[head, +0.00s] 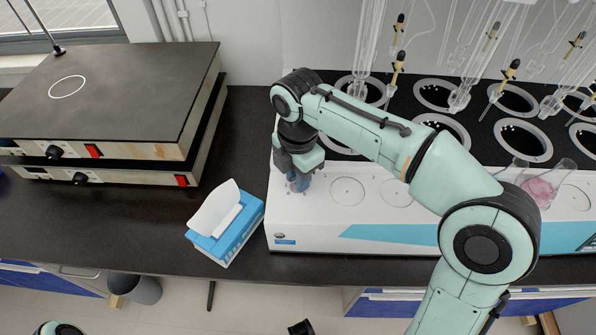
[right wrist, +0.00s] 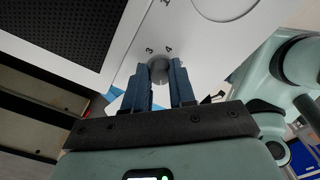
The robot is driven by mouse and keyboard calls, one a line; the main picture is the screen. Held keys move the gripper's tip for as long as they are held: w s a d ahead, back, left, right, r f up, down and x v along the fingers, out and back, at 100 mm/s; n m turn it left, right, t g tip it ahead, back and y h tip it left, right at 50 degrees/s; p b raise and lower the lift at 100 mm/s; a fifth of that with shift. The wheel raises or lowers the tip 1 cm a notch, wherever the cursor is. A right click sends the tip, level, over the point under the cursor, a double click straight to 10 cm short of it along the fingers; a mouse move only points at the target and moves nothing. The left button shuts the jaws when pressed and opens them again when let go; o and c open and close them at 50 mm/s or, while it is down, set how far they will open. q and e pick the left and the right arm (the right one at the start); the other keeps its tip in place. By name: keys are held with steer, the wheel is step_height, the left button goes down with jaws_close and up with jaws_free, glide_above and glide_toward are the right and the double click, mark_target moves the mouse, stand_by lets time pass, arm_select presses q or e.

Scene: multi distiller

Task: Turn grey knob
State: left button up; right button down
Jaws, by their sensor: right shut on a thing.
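The grey knob (right wrist: 158,72) shows in the right wrist view on the white front panel of the distiller, beside the printed numbers 3 and 4. My right gripper (right wrist: 159,82) has its two blue fingers on either side of the knob and is shut on it. In the head view, my right gripper (head: 298,183) points down at the left end of the distiller (head: 350,222). There the gripper hides the knob.
A blue tissue box (head: 240,232) stands just left of the distiller, close to the counter's front edge. Two stacked hot plates (head: 130,85) stand at the left. Glassware (head: 540,188) and black-lined wells (head: 522,140) lie to the right. Bare black counter (head: 130,215) lies at the front left.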

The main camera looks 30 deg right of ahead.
steer(key=m+p, duration=0.2)
steer(key=m, duration=0.1)
steer(key=shift+r+m, duration=0.2)
steer(key=shift+m, duration=0.1)
steer(key=m+p, duration=0.1)
steer(key=m, duration=0.1)
steer(key=shift+m, duration=0.4)
steer(key=m+p, duration=0.1)
steer(key=m, duration=0.2)
steer(key=shift+m+p, duration=0.3)
steer(key=m+p, duration=0.1)
steer(key=m, duration=0.7)
steer(key=shift+a+p, duration=0.1)
steer(key=shift+p, duration=0.2)
steer(key=m, duration=0.4)
steer(key=shift+f+m, duration=0.1)
steer(key=shift+m, duration=0.2)
steer(key=m, duration=0.3)
steer(key=shift+m+p, duration=0.3)
steer(key=m, duration=0.4)
steer(key=shift+a, duration=0.1)
